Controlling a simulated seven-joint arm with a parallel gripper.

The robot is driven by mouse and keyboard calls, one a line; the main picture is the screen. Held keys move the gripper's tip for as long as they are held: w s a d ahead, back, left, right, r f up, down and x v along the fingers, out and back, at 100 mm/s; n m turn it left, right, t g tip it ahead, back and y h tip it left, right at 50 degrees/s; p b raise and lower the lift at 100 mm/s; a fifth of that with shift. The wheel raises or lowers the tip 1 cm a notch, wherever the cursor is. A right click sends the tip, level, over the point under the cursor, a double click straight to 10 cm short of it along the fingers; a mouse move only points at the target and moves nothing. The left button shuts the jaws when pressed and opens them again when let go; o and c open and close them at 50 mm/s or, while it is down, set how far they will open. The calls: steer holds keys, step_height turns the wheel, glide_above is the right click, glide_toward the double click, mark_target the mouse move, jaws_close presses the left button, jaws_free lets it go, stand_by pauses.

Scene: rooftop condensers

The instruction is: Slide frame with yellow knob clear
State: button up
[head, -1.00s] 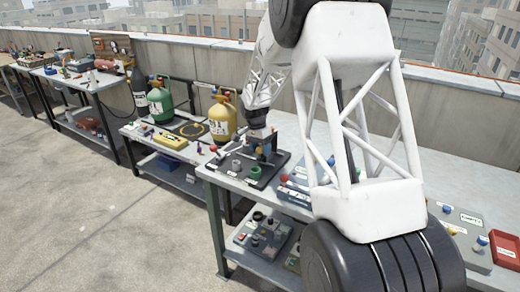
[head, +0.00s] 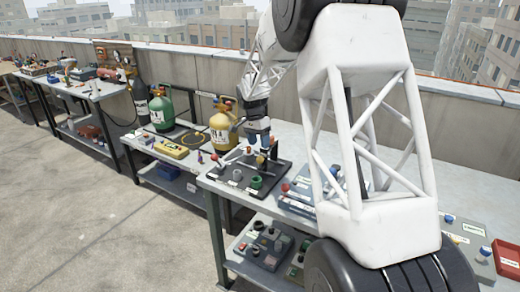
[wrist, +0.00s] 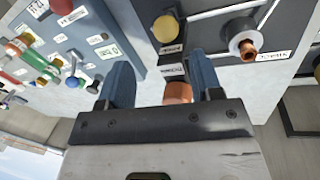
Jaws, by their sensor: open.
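My gripper (wrist: 162,82) is open, its two blue fingers spread apart. In the head view my gripper (head: 258,137) is over the dark base board (head: 232,187) on the near bench. The yellow knob (wrist: 165,28) shows beyond the fingertips in the wrist view, beside a small label. It shows small in the head view (head: 260,160), just below the fingers. A copper-coloured round part (wrist: 178,93) shows between the fingers, close to the gripper body; I cannot tell whether it touches. The frame's outline is partly hidden by the gripper.
A copper pipe stub (wrist: 248,50) with a white collar stands right of the yellow knob. A blue-grey panel (wrist: 110,20) with coloured fittings lies left. A yellow cylinder (head: 222,130) and a green cylinder (head: 160,112) stand behind. A green ring (head: 256,182) sits on the board.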

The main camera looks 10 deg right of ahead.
steer(key=shift+r, duration=0.3)
steer(key=shift+a, duration=0.1)
steer(key=shift+c, duration=1.4)
steer(key=shift+w+a+h, duration=0.3)
steer(key=shift+a, duration=0.1)
steer(key=c, duration=0.5)
steer(key=w+a+r+h, duration=0.1)
steer(key=w+a+h, duration=0.1)
steer(key=a, duration=0.1)
steer(key=w+a+r+h, duration=0.1)
steer(key=w+a, duration=0.1)
steer(key=a, duration=0.1)
steer(key=w+a+r+n+t+h, duration=0.1)
steer(key=w+a+h, duration=0.1)
steer(key=a, duration=0.1)
steer(key=shift+w+r+h, duration=0.25)
steer(key=shift+h, duration=0.05)
jaws_close()
